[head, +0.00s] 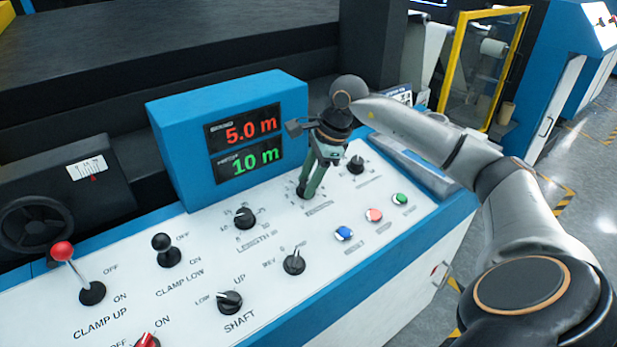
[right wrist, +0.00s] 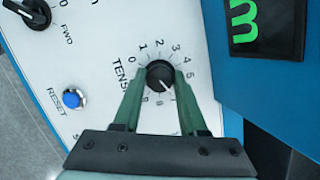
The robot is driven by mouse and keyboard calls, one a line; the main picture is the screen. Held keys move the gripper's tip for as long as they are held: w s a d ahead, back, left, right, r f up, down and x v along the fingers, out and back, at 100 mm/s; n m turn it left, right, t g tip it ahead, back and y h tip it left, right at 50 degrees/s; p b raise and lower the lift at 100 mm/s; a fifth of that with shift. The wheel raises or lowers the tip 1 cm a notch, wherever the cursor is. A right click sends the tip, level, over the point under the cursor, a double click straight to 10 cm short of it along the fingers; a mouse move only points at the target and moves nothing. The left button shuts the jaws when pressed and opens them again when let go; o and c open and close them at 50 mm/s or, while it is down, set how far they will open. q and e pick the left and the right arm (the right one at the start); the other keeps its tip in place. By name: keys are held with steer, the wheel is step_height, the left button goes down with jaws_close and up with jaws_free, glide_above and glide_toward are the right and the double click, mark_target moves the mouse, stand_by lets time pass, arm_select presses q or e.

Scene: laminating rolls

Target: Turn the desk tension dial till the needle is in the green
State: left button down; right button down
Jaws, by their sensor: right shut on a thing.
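The black tension dial (right wrist: 159,75) sits on the white desk panel, ringed by numbers, with the partly covered word TENSION beside it. Its pale pointer mark appears to point to the lower right in the right wrist view. My right gripper (head: 306,190) reaches down over the dial in the head view, which mostly hides it there. The green fingers (right wrist: 155,95) are shut on the dial's two sides. A white scale window (head: 87,168) with a small red mark is on the dark unit at left. I cannot make out a green zone. My left gripper is not in view.
Close around the dial are the length knob (head: 245,218), another black knob (head: 356,163), and the blue reset button (head: 344,234). A blue display box (head: 225,90) reading 5.0 m and 10 m stands behind. Clamp levers (head: 63,252) rise at left.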

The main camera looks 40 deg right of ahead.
steer(key=shift+n, duration=0.5)
steer(key=shift+c, duration=2.2)
jaws_free()
steer(key=shift+r, duration=0.1)
steer(key=v, duration=1.2)
steer(key=shift+r, duration=0.15)
steer(key=shift+d, duration=0.1)
